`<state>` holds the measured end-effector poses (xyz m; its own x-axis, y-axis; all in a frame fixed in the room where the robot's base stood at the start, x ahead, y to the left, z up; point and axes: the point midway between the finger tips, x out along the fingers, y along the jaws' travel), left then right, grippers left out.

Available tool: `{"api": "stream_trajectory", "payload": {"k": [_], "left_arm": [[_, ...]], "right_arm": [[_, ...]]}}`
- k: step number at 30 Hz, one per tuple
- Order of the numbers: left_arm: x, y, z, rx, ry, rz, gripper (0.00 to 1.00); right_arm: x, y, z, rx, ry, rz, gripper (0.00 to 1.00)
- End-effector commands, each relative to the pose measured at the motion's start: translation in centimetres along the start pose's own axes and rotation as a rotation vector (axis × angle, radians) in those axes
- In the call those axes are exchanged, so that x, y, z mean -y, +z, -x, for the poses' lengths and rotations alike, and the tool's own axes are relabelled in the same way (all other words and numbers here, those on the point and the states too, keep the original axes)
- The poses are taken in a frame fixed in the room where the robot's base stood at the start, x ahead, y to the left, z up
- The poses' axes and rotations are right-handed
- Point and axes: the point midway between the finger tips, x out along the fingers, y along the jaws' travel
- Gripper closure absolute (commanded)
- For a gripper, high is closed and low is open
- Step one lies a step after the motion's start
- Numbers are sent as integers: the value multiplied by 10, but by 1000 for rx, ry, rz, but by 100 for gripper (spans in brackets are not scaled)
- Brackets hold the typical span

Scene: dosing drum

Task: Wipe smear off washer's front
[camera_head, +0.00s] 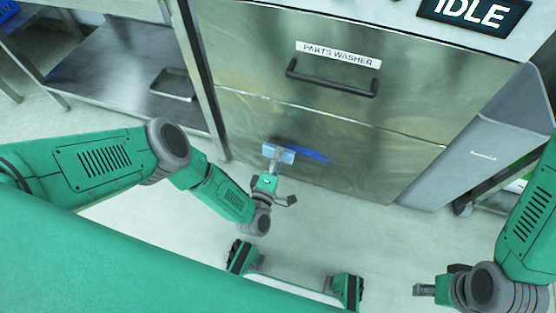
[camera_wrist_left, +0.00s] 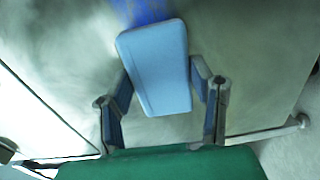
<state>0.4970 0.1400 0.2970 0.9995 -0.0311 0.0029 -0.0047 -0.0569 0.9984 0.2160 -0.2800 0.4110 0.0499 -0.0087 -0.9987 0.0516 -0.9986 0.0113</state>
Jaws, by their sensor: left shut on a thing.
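The parts washer's steel front (camera_head: 330,135) fills the middle of the head view. A blue smear (camera_head: 312,152) lies low on it, and the smear also shows at the top of the left wrist view (camera_wrist_left: 145,10). My left gripper (camera_head: 272,160) is shut on a light blue sponge-like block (camera_head: 284,154). The block (camera_wrist_left: 155,65) sits between the two fingers in the left wrist view and hides part of the smear. It is at the smear's left end, close to the panel; contact cannot be told. My right gripper (camera_head: 424,290) is at the lower right, away from the washer.
A dark handle (camera_head: 332,80) and a "PARTS WASHER" label (camera_head: 338,54) are above the smear. A steel shelf table (camera_head: 125,70) with a small tray (camera_head: 173,84) stands at left. A grey bin-like panel (camera_head: 480,150) stands at right. The floor before the washer is clear.

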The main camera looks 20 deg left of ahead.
Motion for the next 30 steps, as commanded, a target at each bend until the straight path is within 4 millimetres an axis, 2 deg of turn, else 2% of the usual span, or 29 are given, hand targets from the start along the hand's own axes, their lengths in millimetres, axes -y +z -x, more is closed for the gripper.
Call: {"api": "stream_trajectory", "payload": {"k": [3,4,6,30], "left_arm": [[-1,1,0,1,1,0,74],[-1,1,0,1,1,-1,58],[-1,2,0,1,1,-1,81],[-1,1,-9,1,2,0,81]], "right_arm": [[0,0,0,0,0,0,60],[0,0,0,0,0,0,60],[0,0,0,0,0,0,60],[0,0,0,0,0,0,60]]}}
